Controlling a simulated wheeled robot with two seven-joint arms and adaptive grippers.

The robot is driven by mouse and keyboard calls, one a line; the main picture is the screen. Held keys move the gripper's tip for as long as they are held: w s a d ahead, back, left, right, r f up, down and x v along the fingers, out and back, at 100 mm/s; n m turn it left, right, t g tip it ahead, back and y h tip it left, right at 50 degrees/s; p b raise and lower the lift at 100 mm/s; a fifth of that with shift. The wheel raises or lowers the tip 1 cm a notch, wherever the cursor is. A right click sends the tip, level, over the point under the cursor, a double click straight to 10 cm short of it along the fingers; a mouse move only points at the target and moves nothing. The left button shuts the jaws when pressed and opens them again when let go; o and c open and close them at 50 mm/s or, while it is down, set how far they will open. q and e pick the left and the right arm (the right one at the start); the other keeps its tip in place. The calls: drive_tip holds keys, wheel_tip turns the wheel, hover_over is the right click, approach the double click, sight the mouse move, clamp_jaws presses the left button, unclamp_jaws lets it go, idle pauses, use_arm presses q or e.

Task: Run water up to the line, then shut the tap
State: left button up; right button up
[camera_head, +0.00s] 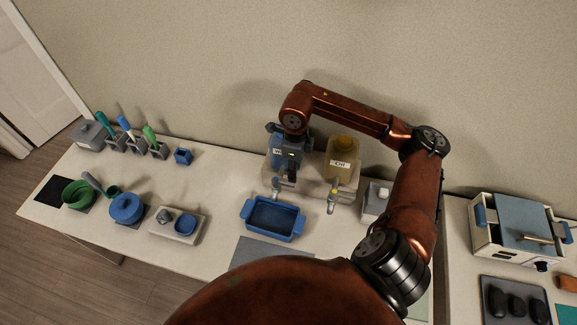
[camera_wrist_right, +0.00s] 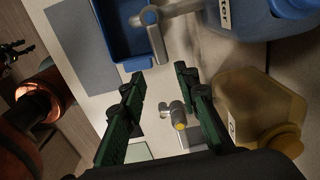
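My right gripper (camera_head: 290,160) hangs over the blue water container (camera_head: 275,158), partly hidden by its own arm. In the right wrist view its green fingers (camera_wrist_right: 160,76) are apart with nothing between their tips. The water tap (camera_head: 279,188) stands under the blue container, over the back of the blue basin (camera_head: 272,217). In the wrist view this tap (camera_wrist_right: 153,33) shows beyond the fingertips, with a blue-grey end. A second tap (camera_head: 333,199) with a yellow end belongs to the yellow container (camera_head: 343,158). I cannot make out water or a fill line in the basin.
A grey mat (camera_head: 265,254) lies in front of the basin. A white block (camera_head: 180,224) with blue-grey pieces, a round blue pot (camera_head: 127,208) and a green bowl (camera_head: 79,194) stand at the left. A white warmer (camera_head: 520,237) stands on the right table.

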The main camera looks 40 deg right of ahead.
drive_tip(key=shift+w+f, duration=0.25)
drive_tip(key=shift+f, duration=0.25)
drive_tip(key=shift+w+f, duration=0.25)
drive_tip(key=shift+f, duration=0.25)
drive_tip(key=shift+s+f+b, duration=0.3)
drive_tip(key=shift+f+b, duration=0.35)
drive_tip(key=shift+f, duration=0.55)
drive_tip(key=shift+w+f+b, duration=0.2)
drive_tip(key=shift+f+b, duration=0.15)
drive_tip(key=shift+f, duration=0.65)
drive_tip(key=shift+s+r, duration=0.1)
drive_tip(key=shift+r, duration=0.05)
drive_tip(key=shift+f+b, duration=0.3)
drive_tip(key=shift+b, duration=0.1)
drive_tip(key=shift+f+b, duration=0.25)
drive_tip(key=shift+b, duration=0.1)
use_arm(q)
drive_tip(key=f, duration=0.1)
drive_tip(key=w+f, duration=0.1)
drive_tip(key=f, duration=0.1)
drive_tip(key=shift+f, duration=0.3)
drive_tip(key=shift+w, duration=0.1)
use_arm(e)
drive_tip(key=shift+c, duration=0.7)
